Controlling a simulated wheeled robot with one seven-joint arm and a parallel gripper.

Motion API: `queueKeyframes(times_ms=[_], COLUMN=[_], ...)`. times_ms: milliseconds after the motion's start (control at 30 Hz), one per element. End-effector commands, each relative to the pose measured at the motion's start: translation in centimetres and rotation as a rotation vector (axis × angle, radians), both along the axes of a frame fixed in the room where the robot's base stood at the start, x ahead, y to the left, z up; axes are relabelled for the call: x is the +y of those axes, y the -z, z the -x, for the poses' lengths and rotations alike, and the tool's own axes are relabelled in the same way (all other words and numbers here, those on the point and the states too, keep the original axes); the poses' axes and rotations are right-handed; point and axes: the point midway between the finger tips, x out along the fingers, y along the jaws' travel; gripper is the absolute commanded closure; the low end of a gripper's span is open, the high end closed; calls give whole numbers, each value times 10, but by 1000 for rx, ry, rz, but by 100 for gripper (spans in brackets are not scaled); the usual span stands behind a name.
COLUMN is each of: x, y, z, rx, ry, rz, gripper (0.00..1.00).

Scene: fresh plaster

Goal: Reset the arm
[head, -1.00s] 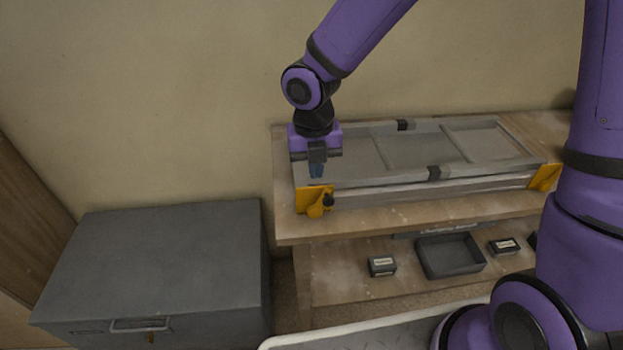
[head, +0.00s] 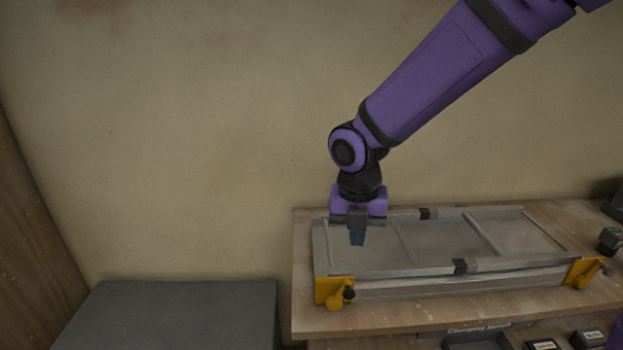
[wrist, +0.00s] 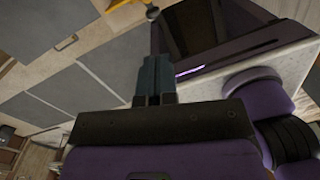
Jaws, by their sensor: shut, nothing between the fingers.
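My gripper (head: 357,239) is at the end of my purple arm in the head view. It points down over the left end of a grey framed panel unit (head: 430,243) lying on a wooden bench. In the wrist view my gripper (wrist: 153,62) has its two blue-grey fingers together, with nothing between them. In the head view I cannot tell whether the fingertips touch the panel unit or hang just above it.
Yellow clamps (head: 333,291) sit at the front corners of the panel unit. The wooden bench (head: 420,318) has a lower shelf with a dark tray (head: 478,341) and small boxes. A grey chest (head: 175,315) stands at the left. The plaster wall (head: 200,150) is close behind.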

Motion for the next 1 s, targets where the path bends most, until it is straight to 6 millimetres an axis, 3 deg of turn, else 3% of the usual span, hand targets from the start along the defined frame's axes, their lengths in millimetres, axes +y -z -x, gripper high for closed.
queueKeyframes(times_ms=[267, 600, 1000], x=[-58, -119, -168], y=[-60, -122, -162], z=[23, 75, 149], rx=[-176, -338, -258], ry=[725, 1641, 2583], rz=[-14, -222, -624], gripper=[100, 100, 100])
